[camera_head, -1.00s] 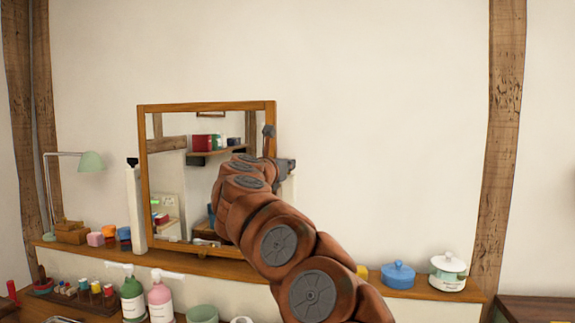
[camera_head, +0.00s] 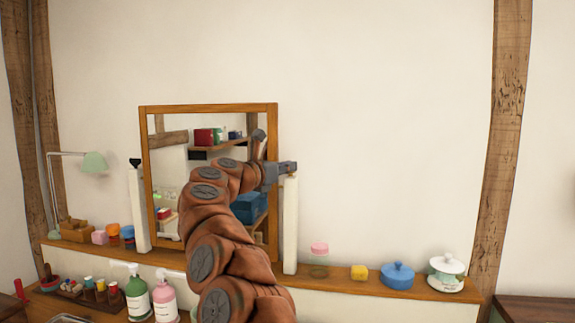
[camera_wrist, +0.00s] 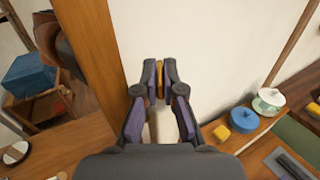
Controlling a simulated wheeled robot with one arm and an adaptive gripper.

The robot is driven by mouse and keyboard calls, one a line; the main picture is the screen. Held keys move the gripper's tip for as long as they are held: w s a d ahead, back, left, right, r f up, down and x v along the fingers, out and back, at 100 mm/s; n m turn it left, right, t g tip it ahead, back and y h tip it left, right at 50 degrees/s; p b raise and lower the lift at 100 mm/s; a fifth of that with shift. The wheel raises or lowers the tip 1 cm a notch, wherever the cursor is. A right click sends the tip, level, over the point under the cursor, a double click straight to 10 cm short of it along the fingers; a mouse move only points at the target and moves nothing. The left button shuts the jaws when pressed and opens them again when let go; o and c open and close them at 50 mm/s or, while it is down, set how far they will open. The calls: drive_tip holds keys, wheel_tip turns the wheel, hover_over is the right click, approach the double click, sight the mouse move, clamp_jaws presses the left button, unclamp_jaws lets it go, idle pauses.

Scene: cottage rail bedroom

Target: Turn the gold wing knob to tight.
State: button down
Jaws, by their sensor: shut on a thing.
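The gold wing knob (camera_wrist: 160,80) shows as a thin gold strip between my fingertips in the wrist view. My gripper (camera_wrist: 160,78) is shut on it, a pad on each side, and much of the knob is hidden. In the head view my gripper (camera_head: 284,168) is at the top of the right white post (camera_head: 290,225), beside the wood-framed mirror (camera_head: 143,185); the knob itself cannot be made out there. The left white post (camera_head: 139,210) has a dark knob (camera_head: 134,163) at its top.
The wooden ledge (camera_head: 335,286) holds a pink-lidded jar (camera_head: 319,250), a yellow block (camera_head: 359,272), a blue lidded pot (camera_head: 397,275) and a white lidded pot (camera_head: 446,272) to the right. A green lamp (camera_head: 94,162) and pump bottles (camera_head: 136,295) are at left. The wall above is clear.

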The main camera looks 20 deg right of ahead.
drive_tip(key=shift+r+g, duration=0.15)
drive_tip(key=shift+g, duration=0.15)
idle(0.4)
drive_tip(key=c, duration=1.3)
unclamp_jaws()
drive_tip(key=shift+s+a, duration=0.2)
drive_tip(key=shift+a, duration=0.25)
drive_tip(key=v, duration=0.7)
drive_tip(key=shift+s+d, duration=0.1)
